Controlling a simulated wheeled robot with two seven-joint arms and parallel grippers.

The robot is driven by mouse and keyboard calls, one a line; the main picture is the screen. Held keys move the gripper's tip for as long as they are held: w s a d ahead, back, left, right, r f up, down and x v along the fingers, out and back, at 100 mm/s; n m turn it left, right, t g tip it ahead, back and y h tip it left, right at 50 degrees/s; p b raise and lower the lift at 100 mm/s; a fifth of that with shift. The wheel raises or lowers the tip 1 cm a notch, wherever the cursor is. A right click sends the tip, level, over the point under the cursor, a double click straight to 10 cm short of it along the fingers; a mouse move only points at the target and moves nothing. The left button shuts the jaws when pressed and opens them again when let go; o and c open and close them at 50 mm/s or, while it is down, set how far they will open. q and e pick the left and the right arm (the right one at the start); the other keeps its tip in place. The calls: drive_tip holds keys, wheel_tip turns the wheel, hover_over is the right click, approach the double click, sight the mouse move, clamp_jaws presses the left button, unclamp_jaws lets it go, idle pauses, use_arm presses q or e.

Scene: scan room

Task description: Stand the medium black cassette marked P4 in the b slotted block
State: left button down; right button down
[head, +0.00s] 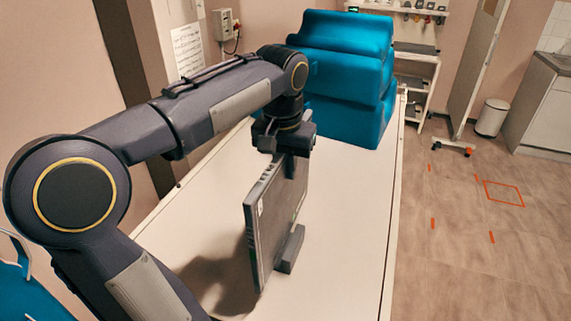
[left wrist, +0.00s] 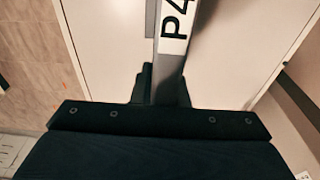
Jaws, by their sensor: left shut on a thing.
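The black cassette (head: 277,222) is upright in the head view, with its broad face showing and a small white label on its near edge. The left wrist view shows the cassette's edge (left wrist: 171,66) with the white P4 label. My left gripper (head: 292,160) points down and is shut on the cassette's top edge. A dark block (head: 290,249) lies on the white table top, just right of the cassette's lower part. The cassette hides much of this block; I cannot tell whether the lower edge is in a slot. No block letter is legible. My right gripper is out of view.
The white table (head: 349,230) is clear to the right of the block. Stacked blue cushions (head: 345,82) stand at its far end. A wall box (head: 226,25) is at the back left. Open floor with orange marks (head: 503,193) lies right of the table.

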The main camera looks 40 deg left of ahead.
sight(284, 157)
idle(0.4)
use_arm(q)
drive_tip(key=shift+f+b, duration=1.75)
drive_tip(key=shift+f, duration=0.6)
drive_tip(key=shift+f, duration=0.15)
drive_tip(key=c, duration=1.4)
unclamp_jaws()
drive_tip(key=shift+o, duration=0.3)
drive_tip(key=shift+f, duration=0.1)
drive_tip(key=shift+s+d+r+p, duration=0.1)
drive_tip(key=shift+s+r+p, duration=0.05)
drive_tip(key=shift+r, duration=1.15)
drive_tip(key=shift+s+r+p, duration=0.1)
drive_tip(key=shift+s+r, duration=0.1)
drive_tip(key=shift+r, duration=1.15)
drive_tip(key=shift+s+d+r+p, duration=0.1)
drive_tip(key=shift+s+r+p, duration=0.05)
drive_tip(key=shift+r, duration=1.15)
drive_tip(key=shift+r, duration=0.1)
